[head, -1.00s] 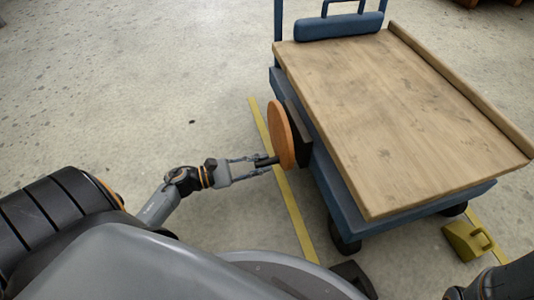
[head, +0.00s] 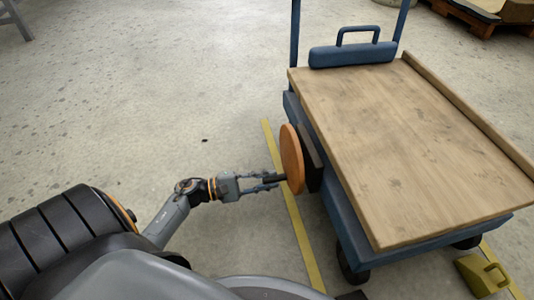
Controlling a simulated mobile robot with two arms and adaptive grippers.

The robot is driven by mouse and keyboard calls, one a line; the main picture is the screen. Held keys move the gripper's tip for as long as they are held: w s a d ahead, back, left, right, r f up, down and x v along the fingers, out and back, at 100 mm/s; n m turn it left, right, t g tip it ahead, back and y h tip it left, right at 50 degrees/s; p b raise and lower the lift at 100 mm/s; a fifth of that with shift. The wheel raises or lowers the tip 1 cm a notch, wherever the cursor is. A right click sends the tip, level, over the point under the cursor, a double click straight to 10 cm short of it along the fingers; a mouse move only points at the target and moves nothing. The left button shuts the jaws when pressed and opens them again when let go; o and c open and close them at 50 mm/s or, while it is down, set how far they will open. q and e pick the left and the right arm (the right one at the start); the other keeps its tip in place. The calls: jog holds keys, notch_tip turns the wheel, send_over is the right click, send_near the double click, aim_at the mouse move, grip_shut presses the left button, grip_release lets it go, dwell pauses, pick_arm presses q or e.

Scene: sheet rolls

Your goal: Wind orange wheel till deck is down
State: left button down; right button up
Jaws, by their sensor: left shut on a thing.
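The orange wheel (head: 291,158) stands upright on the left side of the blue cart, seen nearly edge-on in the head view. A dark handle (head: 273,179) sticks out from its face toward my arm. My left gripper (head: 268,182) is shut on this handle. The wooden deck (head: 405,140) lies level on top of the cart, just above the blue frame (head: 352,228); the gap between them is hard to judge. My right gripper is not in view.
A yellow wheel chock (head: 482,274) sits on the floor by the cart's near right wheel. Yellow lines (head: 304,240) run along the floor beside the cart. A pallet (head: 480,18) stands at the far right. The floor at left is clear.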

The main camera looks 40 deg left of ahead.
pick_arm(q)
jog(key=shift+w+a+f, duration=0.1)
jog(key=shift+a+f, duration=0.05)
jog(key=c, duration=1.2)
grip_release()
jog(key=v, duration=1.2)
